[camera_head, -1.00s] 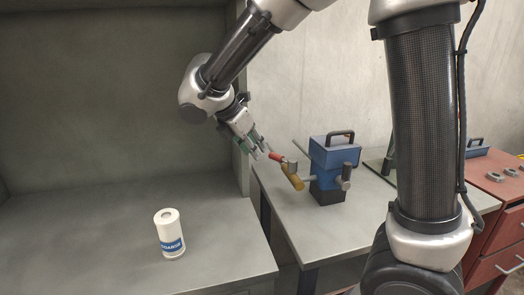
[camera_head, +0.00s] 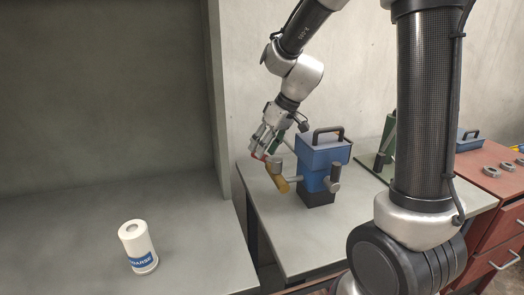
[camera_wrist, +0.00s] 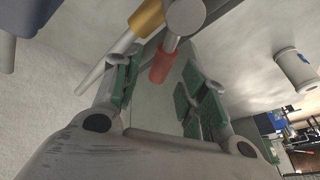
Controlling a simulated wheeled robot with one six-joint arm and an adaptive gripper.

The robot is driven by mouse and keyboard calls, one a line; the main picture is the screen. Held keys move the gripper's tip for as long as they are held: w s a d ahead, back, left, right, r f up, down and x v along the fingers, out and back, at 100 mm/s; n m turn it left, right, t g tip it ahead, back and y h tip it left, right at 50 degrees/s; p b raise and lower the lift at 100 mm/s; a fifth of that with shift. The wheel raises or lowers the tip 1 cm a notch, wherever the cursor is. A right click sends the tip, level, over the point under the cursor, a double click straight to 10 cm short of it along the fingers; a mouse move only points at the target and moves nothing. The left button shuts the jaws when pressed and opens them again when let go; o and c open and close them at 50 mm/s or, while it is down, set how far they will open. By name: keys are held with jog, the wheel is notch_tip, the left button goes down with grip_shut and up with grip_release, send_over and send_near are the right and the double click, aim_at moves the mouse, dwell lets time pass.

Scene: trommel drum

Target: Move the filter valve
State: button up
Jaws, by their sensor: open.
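A blue box-shaped unit (camera_head: 322,155) with a black top handle stands on the grey table. On its left side are a yellow grip (camera_head: 278,180) and a red-handled lever (camera_head: 259,156); which of them is the filter valve I cannot tell for certain. My gripper (camera_head: 264,143) is open, at the red handle on the unit's left. In the wrist view the red handle (camera_wrist: 161,66) points in between the open green-padded fingers (camera_wrist: 158,90), with no clear contact. The yellow grip (camera_wrist: 146,17) lies beyond it. My fingertips partly hide the red handle in the head view.
A white canister (camera_head: 137,245) with a blue label stands on the left bench. A gap separates that bench from the grey table (camera_head: 300,240). A red cabinet (camera_head: 490,200) with metal rings and a blue box (camera_head: 468,140) stands at the right.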

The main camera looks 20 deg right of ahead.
jog(key=shift+x, duration=1)
grip_shut()
jog(key=shift+w, duration=0.15)
